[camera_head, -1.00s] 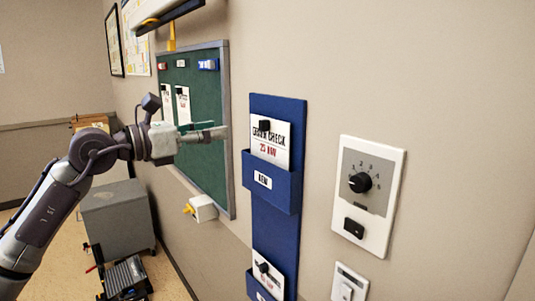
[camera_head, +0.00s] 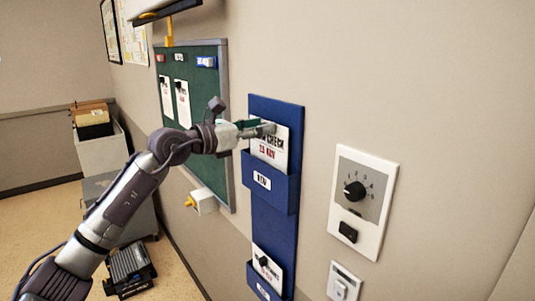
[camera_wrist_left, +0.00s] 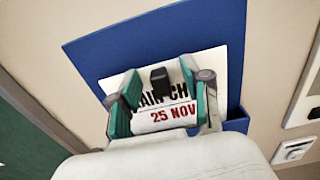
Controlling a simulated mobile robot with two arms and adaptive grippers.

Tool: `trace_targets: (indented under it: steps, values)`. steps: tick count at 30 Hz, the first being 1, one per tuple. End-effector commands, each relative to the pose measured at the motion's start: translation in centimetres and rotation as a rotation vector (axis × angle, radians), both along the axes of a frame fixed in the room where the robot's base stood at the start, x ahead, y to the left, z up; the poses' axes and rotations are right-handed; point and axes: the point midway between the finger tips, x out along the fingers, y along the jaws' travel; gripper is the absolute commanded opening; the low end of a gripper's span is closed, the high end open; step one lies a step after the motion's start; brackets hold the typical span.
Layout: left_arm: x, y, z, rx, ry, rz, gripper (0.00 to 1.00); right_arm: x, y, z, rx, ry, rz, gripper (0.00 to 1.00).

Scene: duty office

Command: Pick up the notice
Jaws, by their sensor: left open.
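A white notice (camera_head: 270,153) with "25 NOV" in red stands in the upper pocket of the blue wall holder (camera_head: 271,222). A black clip or tab sits at its top. In the left wrist view the notice (camera_wrist_left: 180,64) shows between the fingers, with the black tab (camera_wrist_left: 160,79) near the middle of the gap. My left gripper (camera_head: 262,130) is open at the notice's top part; its fingertips (camera_wrist_left: 160,87) lie on either side of the tab. I cannot tell whether the fingers touch the notice. My right gripper is not in view.
A second notice (camera_head: 265,266) is in the lower pocket. A white dial panel (camera_head: 362,204) and a switch (camera_head: 343,284) are on the wall to the right. A green board (camera_head: 209,165) with pinned papers is to the left.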

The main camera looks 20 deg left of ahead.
Motion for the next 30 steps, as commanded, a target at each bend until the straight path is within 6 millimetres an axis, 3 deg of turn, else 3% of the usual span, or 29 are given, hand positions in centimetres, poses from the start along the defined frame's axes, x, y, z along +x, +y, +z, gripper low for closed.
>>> trace_targets:
  steps: [4,12,23,30]
  values:
    - [0.0,0.0,0.0,0.0,0.0,0.0,0.45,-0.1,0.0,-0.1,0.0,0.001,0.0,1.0]
    - [0.0,0.0,0.0,-0.001,-0.001,0.0,0.0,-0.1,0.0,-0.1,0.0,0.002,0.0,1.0]
    - [0.0,0.1,0.1,-0.001,-0.002,0.0,0.0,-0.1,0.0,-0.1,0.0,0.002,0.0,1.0]
    - [-0.1,0.0,2.1,-0.002,-0.005,0.0,0.0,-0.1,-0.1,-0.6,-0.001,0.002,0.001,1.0]
